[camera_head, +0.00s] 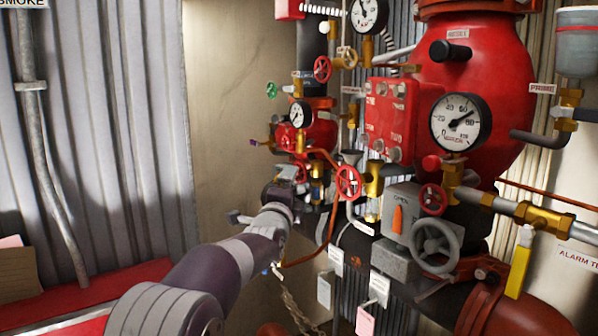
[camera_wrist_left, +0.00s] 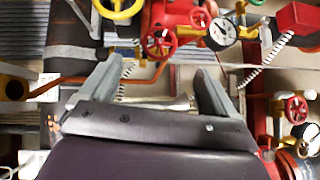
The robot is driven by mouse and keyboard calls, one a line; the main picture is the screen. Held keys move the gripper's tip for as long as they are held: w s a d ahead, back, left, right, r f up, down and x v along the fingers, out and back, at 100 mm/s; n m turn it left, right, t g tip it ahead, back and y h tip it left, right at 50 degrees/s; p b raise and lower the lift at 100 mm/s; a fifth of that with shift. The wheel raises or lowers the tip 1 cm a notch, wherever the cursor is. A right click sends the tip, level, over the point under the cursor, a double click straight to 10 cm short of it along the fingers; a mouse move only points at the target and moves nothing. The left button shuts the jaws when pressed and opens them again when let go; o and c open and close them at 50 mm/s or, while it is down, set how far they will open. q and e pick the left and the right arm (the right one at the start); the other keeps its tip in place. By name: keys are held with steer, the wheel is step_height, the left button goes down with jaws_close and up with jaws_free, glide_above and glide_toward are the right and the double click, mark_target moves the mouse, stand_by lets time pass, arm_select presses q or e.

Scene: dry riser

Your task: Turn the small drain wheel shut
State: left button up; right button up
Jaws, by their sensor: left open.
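Several small handwheels show, and I cannot tell which is the drain wheel. In the head view, one red wheel (camera_head: 348,183) is just right of my left gripper (camera_head: 288,176), another red wheel (camera_head: 433,200) is by the grey valve box, and a third (camera_head: 322,68) is higher up. In the left wrist view my left gripper (camera_wrist_left: 160,66) is open with nothing between its fingers. A red wheel (camera_wrist_left: 158,43) shows beyond the gap between the fingertips, apart from them. My right gripper is not in view.
A large red vessel with a pressure gauge (camera_head: 461,121), a red box (camera_head: 391,118) and a grey handwheel (camera_head: 435,246) crowd the right. Pipes and brass fittings surround my left gripper. A yellow lever (camera_head: 519,263) hangs at lower right. The beige wall (camera_head: 230,100) behind is bare.

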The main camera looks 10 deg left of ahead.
arm_select(q)
steer(key=w+p, duration=0.2)
steer(key=w, duration=0.1)
steer(key=w+r+p, duration=0.1)
steer(key=w+p, duration=0.2)
steer(key=w, duration=0.1)
steer(key=w+p, duration=0.3)
steer(key=w, duration=0.1)
steer(key=shift+a+r, duration=0.3)
steer(key=shift+a, duration=0.05)
steer(key=shift+w+f+p, duration=0.1)
steer(key=shift+w+p, duration=0.45)
steer(key=shift+p, duration=0.2)
steer(key=shift+w+f, duration=0.1)
